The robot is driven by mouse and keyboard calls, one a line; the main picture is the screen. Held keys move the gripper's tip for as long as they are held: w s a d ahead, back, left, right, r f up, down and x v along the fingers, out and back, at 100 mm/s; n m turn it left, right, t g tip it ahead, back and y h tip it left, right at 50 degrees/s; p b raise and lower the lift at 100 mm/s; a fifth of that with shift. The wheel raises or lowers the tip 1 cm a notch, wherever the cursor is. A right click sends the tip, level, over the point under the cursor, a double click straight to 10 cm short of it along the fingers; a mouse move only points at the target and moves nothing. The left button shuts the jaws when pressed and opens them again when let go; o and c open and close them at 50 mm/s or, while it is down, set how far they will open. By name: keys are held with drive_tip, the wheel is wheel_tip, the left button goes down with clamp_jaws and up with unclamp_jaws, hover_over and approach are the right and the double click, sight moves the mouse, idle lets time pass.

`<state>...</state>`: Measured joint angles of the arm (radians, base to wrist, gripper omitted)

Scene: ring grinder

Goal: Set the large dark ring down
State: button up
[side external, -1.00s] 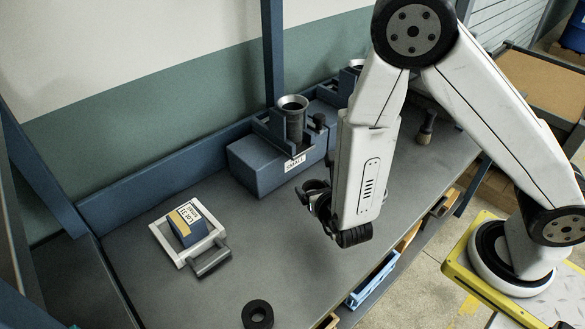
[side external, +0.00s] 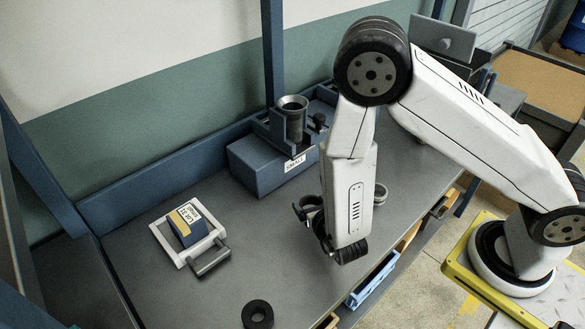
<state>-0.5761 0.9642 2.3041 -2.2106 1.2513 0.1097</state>
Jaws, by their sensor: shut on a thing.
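My gripper (side external: 316,222) is at the lower end of my arm, over the middle of the bench, and partly hidden by my wrist. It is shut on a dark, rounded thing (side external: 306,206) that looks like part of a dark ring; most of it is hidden. I cannot tell whether it touches the bench. Another dark ring (side external: 257,314) lies flat on the bench at the bottom of the picture, apart from my gripper.
A blue machine labelled SMALL (side external: 265,165) with a metal cup (side external: 292,105) stands at the back. A light tray (side external: 180,258) with a labelled blue block (side external: 191,222) is at left. A grey ring (side external: 380,193) shows behind my arm. Bare bench lies left of my gripper.

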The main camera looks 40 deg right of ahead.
drive_tip(key=shift+f, duration=1.8)
drive_tip(key=shift+f, duration=0.1)
drive_tip(key=o, duration=1.2)
drive_tip(key=shift+s+a+r, duration=0.1)
drive_tip(key=shift+s+r, duration=0.05)
drive_tip(key=shift+r, duration=0.05)
drive_tip(key=shift+v, duration=5.8)
